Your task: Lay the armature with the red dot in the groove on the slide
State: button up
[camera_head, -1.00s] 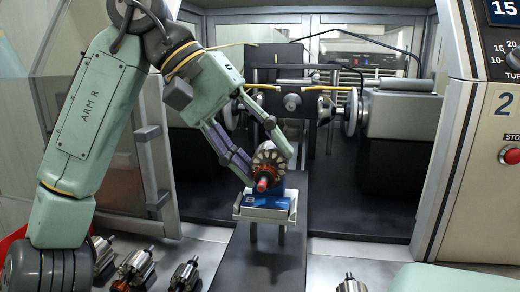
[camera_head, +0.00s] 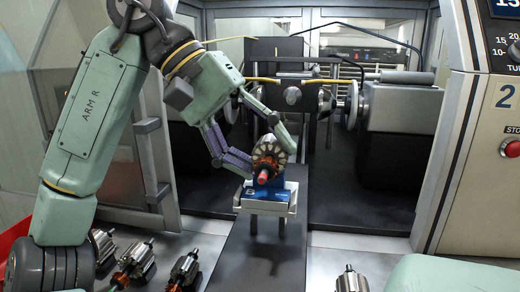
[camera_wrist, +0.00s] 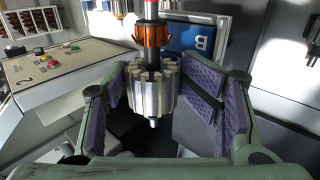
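The armature with the red shaft end (camera_head: 267,159) lies above the blue block marked B on the slide (camera_head: 250,206), its red end facing the head camera. It appears to rest there; the groove itself is hidden under it. In the wrist view the armature (camera_wrist: 152,88) shows its grey core and copper windings, with the blue B plate (camera_wrist: 190,40) behind it. My gripper (camera_head: 262,148) is around the armature. In the wrist view its purple-padded fingers (camera_wrist: 155,88) stand on both sides of the core, spread, with a gap visible on the left.
Several other armatures (camera_head: 133,262) lie on the bench at the lower left, and another (camera_head: 351,280) stands at the lower right. The winding machine (camera_head: 400,108) is behind the slide. A control panel (camera_wrist: 62,75) shows in the wrist view.

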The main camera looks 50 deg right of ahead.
jog(key=o, duration=0.3)
jog(key=shift+d+f, duration=0.2)
jog(key=shift+a+r, duration=0.1)
jog(key=shift+r, duration=0.05)
jog(key=shift+v, duration=4)
